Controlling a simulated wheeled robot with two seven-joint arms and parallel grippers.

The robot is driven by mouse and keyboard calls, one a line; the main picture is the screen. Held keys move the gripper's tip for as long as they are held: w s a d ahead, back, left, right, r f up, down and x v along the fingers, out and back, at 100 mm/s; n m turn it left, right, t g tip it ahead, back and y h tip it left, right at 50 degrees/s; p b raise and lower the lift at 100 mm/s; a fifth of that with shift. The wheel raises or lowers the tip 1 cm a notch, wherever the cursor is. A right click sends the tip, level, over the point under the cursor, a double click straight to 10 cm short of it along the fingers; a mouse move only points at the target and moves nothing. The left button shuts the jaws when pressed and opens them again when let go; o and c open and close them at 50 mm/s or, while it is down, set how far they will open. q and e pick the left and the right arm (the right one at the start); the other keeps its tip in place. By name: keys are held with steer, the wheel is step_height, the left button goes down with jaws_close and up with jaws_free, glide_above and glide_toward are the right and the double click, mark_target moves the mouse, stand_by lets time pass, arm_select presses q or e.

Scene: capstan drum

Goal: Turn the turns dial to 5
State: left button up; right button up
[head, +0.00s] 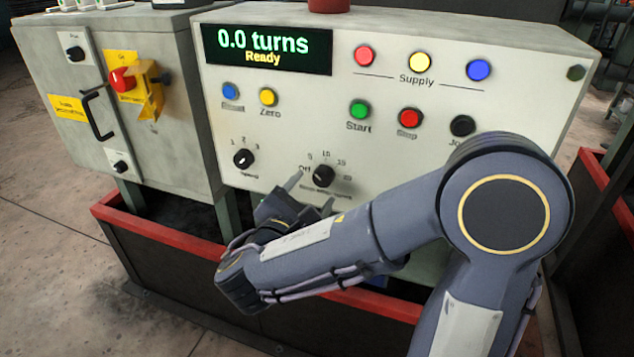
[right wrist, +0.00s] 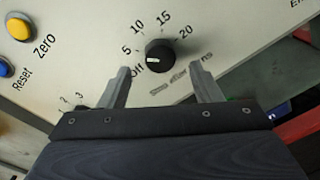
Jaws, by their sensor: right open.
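The turns dial (head: 323,176) is a black round knob on the grey control panel, with marks from Off through 5, 10 and 15 to 20. In the right wrist view, the dial (right wrist: 160,56) has a white pointer mark on its left side, toward Off and below the 5. My right gripper (head: 311,194) is open and empty just in front of the dial. In the right wrist view its fingers (right wrist: 161,72) stand apart to either side below the knob, and no contact shows. My left gripper is out of view.
The display (head: 266,48) reads 0.0 turns, Ready. The speed knob (head: 243,159) is left of the dial. The green Start button (head: 359,110) and red Stop button (head: 410,117) sit above it. A red-edged trough (head: 160,236) runs below the panel.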

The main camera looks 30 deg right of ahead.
steer(key=shift+v, duration=2.05)
